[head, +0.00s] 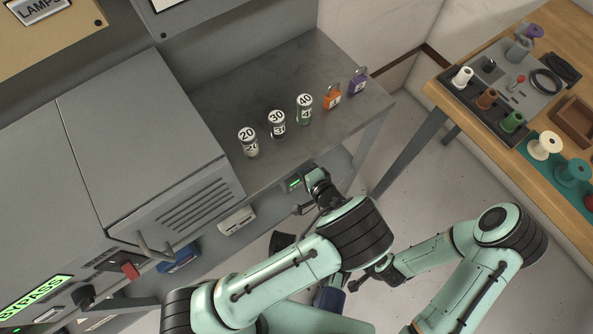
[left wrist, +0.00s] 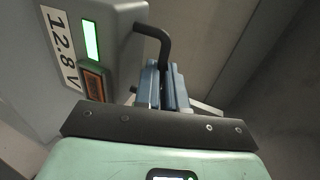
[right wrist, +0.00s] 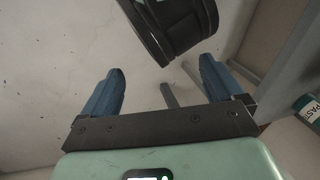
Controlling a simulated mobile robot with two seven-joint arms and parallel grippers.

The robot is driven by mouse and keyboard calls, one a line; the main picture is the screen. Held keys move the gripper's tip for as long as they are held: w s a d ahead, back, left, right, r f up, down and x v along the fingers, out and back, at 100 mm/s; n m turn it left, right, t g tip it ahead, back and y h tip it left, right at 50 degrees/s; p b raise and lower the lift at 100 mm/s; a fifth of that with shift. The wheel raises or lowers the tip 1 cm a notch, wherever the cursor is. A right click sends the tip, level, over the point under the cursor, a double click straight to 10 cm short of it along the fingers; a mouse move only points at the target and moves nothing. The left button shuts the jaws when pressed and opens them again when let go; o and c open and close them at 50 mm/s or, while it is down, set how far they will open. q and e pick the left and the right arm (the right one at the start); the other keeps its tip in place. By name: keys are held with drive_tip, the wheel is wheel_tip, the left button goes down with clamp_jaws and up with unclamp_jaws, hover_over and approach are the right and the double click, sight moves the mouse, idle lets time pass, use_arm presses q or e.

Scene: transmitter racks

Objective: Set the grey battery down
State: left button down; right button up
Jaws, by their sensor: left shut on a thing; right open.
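The grey battery (left wrist: 95,20) fills the upper left of the left wrist view, with a 12.8 V label, a lit green display and a black handle (left wrist: 160,35). My left gripper (left wrist: 165,80) is shut on that handle. In the head view the battery (head: 293,184) shows small and dark with its green display, just below the bench's front edge and partly hidden by my left wrist. I cannot tell whether its base touches anything. My right gripper (right wrist: 160,75) is open and empty over the pale floor.
The grey bench (head: 235,95) carries three numbered cylinders (head: 277,124) and two padlocks (head: 332,97). A blue unit (head: 180,258) and a pale unit (head: 237,221) sit below its front edge. A wooden table (head: 560,100) with spools stands at right. Floor (head: 410,180) between is clear.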

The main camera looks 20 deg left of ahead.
use_arm(q)
drive_tip(key=shift+w+f+b, duration=0.1)
drive_tip(key=shift+f+b, duration=0.65)
drive_tip(key=shift+f, duration=1.75)
use_arm(e)
drive_tip(key=shift+t, duration=0.4)
drive_tip(key=shift+w+d+f, duration=0.4)
drive_tip(key=shift+w+f, duration=0.15)
drive_tip(key=shift+w, duration=0.25)
drive_tip(key=shift+w+d+f, duration=0.35)
drive_tip(key=shift+w+f, duration=0.15)
drive_tip(key=shift+w, duration=0.25)
use_arm(q)
drive_tip(key=shift+f, duration=0.15)
drive_tip(key=c, duration=1.2)
unclamp_jaws()
drive_tip(key=shift+f, duration=0.1)
use_arm(e)
drive_tip(key=shift+h, duration=0.3)
